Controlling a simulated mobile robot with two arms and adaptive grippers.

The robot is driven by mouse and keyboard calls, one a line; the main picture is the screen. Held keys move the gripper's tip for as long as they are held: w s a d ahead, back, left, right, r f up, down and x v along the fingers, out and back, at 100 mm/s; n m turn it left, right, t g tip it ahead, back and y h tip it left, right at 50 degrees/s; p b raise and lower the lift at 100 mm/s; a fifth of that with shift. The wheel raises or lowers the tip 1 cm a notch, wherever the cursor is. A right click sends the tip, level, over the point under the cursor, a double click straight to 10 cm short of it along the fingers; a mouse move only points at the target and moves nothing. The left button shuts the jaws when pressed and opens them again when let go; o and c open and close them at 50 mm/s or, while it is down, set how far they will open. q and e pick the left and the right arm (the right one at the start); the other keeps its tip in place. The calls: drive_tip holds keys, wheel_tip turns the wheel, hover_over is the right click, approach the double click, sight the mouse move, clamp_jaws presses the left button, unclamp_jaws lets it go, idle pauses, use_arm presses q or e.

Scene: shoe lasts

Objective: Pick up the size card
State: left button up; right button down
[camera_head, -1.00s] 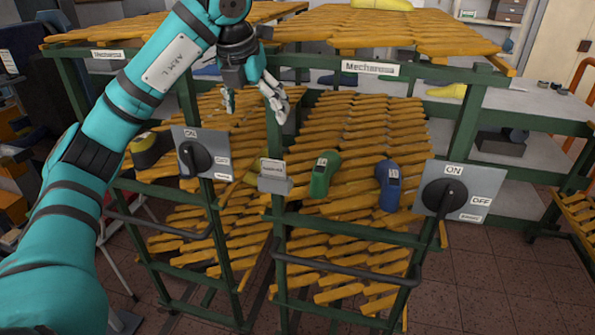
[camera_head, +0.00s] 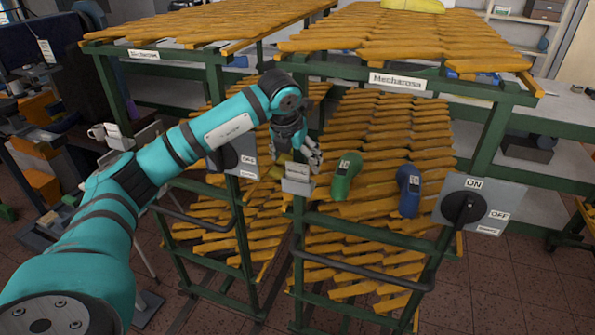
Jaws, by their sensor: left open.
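The size card (camera_head: 297,171) is a small pale card with dark print. It stands upright in a grey holder (camera_head: 297,187) on the front of the green rack, left of a green shoe last (camera_head: 345,177). My left gripper (camera_head: 301,156) is open, pointing down just above and behind the card. One fingertip shows right of the card's top edge; the other is partly hidden. I cannot tell whether the fingers touch the card. My right gripper is out of view.
A blue shoe last (camera_head: 408,191) sits right of the green one on the slatted rack (camera_head: 375,130). Grey switch boxes flank them, one behind my left arm and one at right (camera_head: 480,206). An upper slatted shelf (camera_head: 400,40) overhangs behind.

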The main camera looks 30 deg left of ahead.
sight(297, 177)
use_arm(q)
drive_tip(key=shift+x, duration=1.2)
drive_tip(key=c, duration=1.2)
drive_tip(key=shift+r, duration=0.1)
